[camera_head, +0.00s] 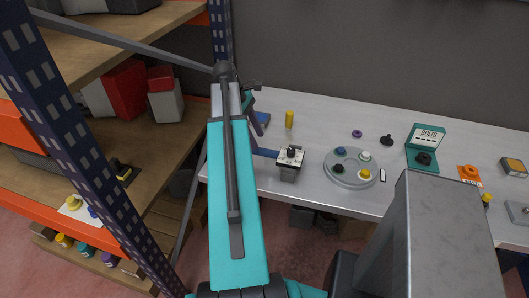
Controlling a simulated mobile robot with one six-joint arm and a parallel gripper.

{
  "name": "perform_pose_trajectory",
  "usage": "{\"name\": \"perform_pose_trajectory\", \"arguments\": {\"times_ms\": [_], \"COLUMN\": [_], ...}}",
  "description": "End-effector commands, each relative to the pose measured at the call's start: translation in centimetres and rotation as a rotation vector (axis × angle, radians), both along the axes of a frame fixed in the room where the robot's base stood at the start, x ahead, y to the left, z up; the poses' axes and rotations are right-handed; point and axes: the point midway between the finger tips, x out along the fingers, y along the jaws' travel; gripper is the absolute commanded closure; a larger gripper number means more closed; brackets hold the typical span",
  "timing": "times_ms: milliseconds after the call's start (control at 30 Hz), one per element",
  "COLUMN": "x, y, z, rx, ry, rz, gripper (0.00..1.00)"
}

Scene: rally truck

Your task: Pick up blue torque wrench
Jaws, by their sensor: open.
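A blue piece (262,118) lies on the metal workbench (330,120) near its left end, just right of my arm. A second blue bar (266,153) shows between my arm and a white-topped fixture. I cannot tell which of these is the blue torque wrench, since my teal arm link covers the bench to their left. My gripper (251,96) shows only in part as dark pieces beside the far end of my arm, near the first blue piece. It is open, and no held thing shows in it.
The white-topped fixture (290,157) with a black knob stands at the bench's front edge. A yellow cylinder (289,119) stands behind it. A round grey tray (352,180) with coloured knobs and a teal bolts box (424,145) lie further right. Shelving (130,120) stands left.

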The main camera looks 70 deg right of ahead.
Motion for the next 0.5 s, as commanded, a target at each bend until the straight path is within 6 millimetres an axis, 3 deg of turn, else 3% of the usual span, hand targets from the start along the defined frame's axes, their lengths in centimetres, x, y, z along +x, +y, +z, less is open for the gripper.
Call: {"name": "perform_pose_trajectory", "arguments": {"times_ms": [200,500], "x": [-0.9,-1.3], "y": [0.0,-0.1], "z": [-2.0,-3.0], "rx": [0.001,0.001], "ry": [0.0,0.0], "rz": [-0.002,-0.001], "gripper": [0.54,0.54]}}
